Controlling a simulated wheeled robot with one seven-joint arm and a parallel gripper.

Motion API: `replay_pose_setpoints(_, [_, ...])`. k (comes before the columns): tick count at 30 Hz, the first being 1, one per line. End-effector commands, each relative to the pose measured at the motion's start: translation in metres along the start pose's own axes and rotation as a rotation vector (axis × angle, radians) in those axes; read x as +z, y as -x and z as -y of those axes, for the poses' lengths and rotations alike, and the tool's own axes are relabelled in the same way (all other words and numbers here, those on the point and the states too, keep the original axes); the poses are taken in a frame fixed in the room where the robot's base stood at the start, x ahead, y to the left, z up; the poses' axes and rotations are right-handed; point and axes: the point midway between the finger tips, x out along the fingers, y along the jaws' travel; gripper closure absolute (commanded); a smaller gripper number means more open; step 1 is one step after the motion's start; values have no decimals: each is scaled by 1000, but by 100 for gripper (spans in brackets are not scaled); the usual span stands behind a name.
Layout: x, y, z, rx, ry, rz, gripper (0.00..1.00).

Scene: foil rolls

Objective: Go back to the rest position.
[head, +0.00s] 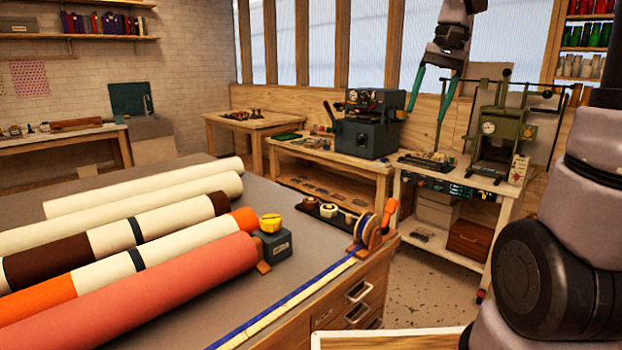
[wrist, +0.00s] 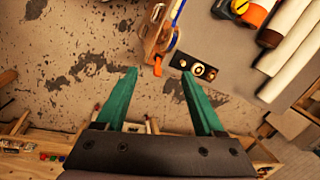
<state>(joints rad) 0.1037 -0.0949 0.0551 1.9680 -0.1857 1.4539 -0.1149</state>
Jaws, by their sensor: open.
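My gripper (head: 434,90) hangs from the arm at the top right of the head view, with its two green fingers pointing down. In the wrist view my gripper (wrist: 160,76) is open, with nothing between the fingertips. Below the fingers are the bare floor and, farther up the picture, the end of the worktable. The gripper touches nothing that I can see.
Several foil rolls (head: 170,291) lie on the grey worktable (head: 190,321) at left. A tape dispenser (head: 372,228), a dark block with a yellow top (head: 272,241) and a small black tray (head: 325,211) sit near its end. Machines on benches (head: 368,125) line the back. Floor (head: 440,268) between is clear.

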Motion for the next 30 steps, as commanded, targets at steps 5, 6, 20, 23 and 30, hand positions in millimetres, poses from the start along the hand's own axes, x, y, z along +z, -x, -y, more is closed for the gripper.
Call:
replay_pose_setpoints(5, [46, 13, -13, -43, 45, -153, 30])
replay_pose_setpoints(6, [54, 14, -16, -53, 55, -187, 30])
replay_pose_setpoints(20, [129, 6, -50, -176, 121, -492, 30])
replay_pose_setpoints(23, [133, 4, -53, -186, 124, -513, 30])
replay_pose_setpoints(30, [134, 4, -53, -188, 125, -518, 42])
